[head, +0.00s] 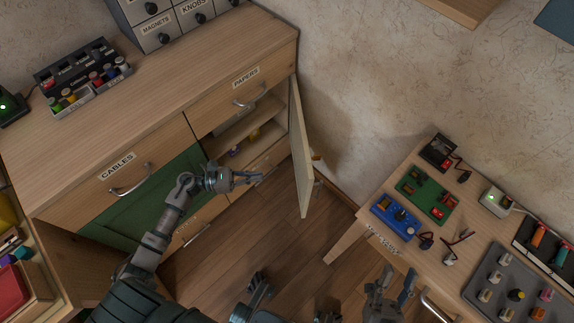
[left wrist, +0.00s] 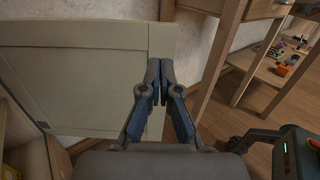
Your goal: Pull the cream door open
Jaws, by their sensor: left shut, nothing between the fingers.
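The cream door (head: 301,150) stands wide open at the right end of the wooden cabinet, seen nearly edge-on in the head view. Its inner panelled face (left wrist: 75,80) fills much of the left wrist view. My left gripper (head: 258,177) is in front of the open compartment, left of the door. In the left wrist view its fingertips (left wrist: 160,72) are together, with nothing between them, and point toward the door near its free edge. Whether they touch it is unclear. My right gripper (head: 395,282) is low in the head view, with its fingers apart and empty.
The open compartment (head: 240,130) has shelves with small items. A green door (head: 140,205) is left of it. A wooden table (head: 345,240) with electronics stands at the right. Wooden floor (head: 270,230) shows between cabinet and table.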

